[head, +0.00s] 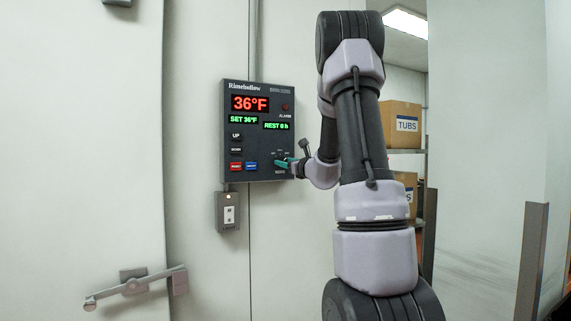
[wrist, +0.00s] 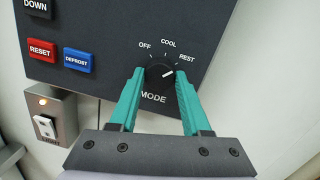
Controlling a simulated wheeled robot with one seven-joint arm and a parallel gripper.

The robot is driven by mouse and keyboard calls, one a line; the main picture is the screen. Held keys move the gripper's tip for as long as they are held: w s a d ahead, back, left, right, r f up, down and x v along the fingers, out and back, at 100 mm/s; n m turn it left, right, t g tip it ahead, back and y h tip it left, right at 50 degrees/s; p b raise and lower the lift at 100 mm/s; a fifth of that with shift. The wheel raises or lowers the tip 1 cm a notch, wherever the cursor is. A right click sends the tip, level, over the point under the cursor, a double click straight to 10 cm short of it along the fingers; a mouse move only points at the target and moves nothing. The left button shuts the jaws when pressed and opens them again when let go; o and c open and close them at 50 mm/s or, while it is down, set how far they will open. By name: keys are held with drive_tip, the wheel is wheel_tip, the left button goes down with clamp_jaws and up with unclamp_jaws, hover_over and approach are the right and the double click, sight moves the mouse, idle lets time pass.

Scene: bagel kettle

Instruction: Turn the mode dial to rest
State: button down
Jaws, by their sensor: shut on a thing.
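The mode dial (wrist: 159,76) is a round black knob on the dark control panel (head: 262,97), with OFF, COOL and REST printed around its top. Its white mark points up and to the right, roughly toward the REST label (wrist: 187,57). My gripper (wrist: 160,71) has its two teal fingers on the left and right sides of the dial, shut on it. In the head view my gripper (head: 284,163) is at the panel's lower right, and it and the arm hide most of the dial.
The panel's displays (head: 250,104) read 36°F, SET 36°F and REST 0 h. Red RESET (wrist: 42,49) and blue DEFROST (wrist: 77,60) buttons lie left of the dial. A light switch box (head: 229,211) is below the panel. A door handle (head: 135,286) is at lower left.

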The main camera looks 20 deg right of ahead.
drive_tip(key=shift+c, duration=1.8)
unclamp_jaws()
drive_tip(key=s+d+f, duration=0.1)
drive_tip(key=s, duration=0.9)
drive_tip(key=shift+s+d, duration=0.15)
drive_tip(key=shift+s, duration=0.2)
drive_tip(key=s+a+n+g+y, duration=0.45)
drive_tip(key=a+n, duration=0.25)
drive_tip(key=a, duration=0.3)
drive_tip(key=s+a+n+g+y, duration=0.35)
drive_tip(key=s+a+n, duration=0.3)
drive_tip(key=a, duration=0.45)
drive_tip(key=s+a+f+n+g+h, duration=0.3)
drive_tip(key=s+a+n+g, duration=0.15)
drive_tip(key=s+n, duration=0.5)
drive_tip(key=s+d+n+h, duration=0.5)
drive_tip(key=shift+s+d+f+n+t, duration=0.2)
drive_tip(key=shift+d+f+n+t, duration=0.1)
drive_tip(key=shift+t, duration=0.15)
